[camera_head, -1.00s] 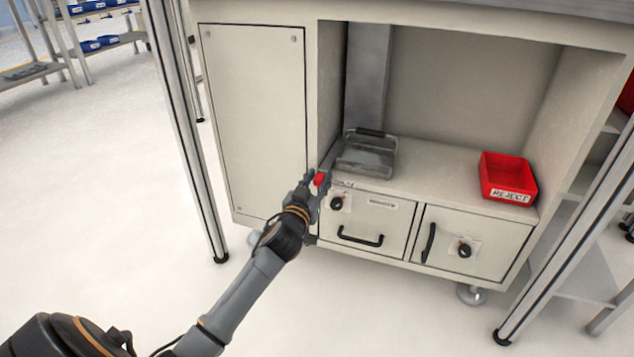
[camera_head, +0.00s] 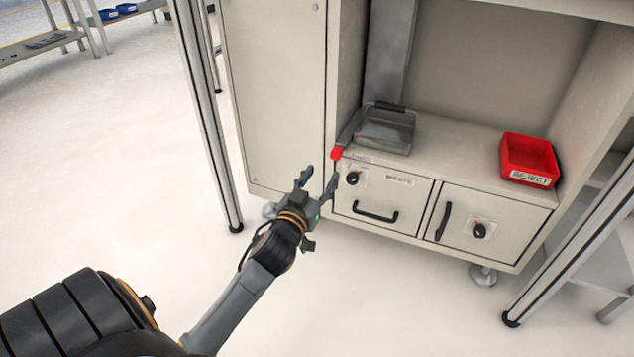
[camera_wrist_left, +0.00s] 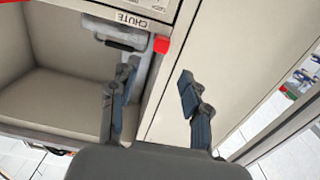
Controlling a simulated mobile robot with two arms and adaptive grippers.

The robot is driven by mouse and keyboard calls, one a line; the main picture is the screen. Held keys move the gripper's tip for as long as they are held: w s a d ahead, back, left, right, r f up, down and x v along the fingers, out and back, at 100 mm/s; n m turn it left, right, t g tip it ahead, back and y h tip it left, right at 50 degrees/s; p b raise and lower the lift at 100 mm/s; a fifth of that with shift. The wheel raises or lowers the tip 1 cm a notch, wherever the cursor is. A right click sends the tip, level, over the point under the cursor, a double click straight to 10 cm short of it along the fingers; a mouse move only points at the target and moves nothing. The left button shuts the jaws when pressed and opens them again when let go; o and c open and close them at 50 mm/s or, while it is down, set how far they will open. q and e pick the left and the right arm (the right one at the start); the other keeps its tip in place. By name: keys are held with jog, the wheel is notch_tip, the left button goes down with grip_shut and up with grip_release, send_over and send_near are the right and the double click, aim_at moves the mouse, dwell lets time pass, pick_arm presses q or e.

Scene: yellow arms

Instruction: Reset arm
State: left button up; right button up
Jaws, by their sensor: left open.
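My left gripper (camera_head: 319,180) is open and empty in front of the cabinet, below and apart from a red knob (camera_head: 337,153). In the left wrist view its two fingers (camera_wrist_left: 158,80) are spread wide with nothing between them. The red knob (camera_wrist_left: 161,45) shows there beyond the fingertips, at the corner by the CHUTE label (camera_wrist_left: 133,20). The grey metal chute tray (camera_head: 385,131) sits on the cabinet shelf beside the knob. My right gripper is not in view.
A red REJECT bin (camera_head: 529,160) stands on the shelf at the right. Below are a drawer with a black handle (camera_head: 375,216) and a second compartment (camera_head: 478,230). A metal post (camera_head: 207,120) stands left of the cabinet. The floor (camera_head: 130,180) at the left is clear.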

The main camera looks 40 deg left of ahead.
pick_arm(q)
jog(key=shift+v, duration=0.85)
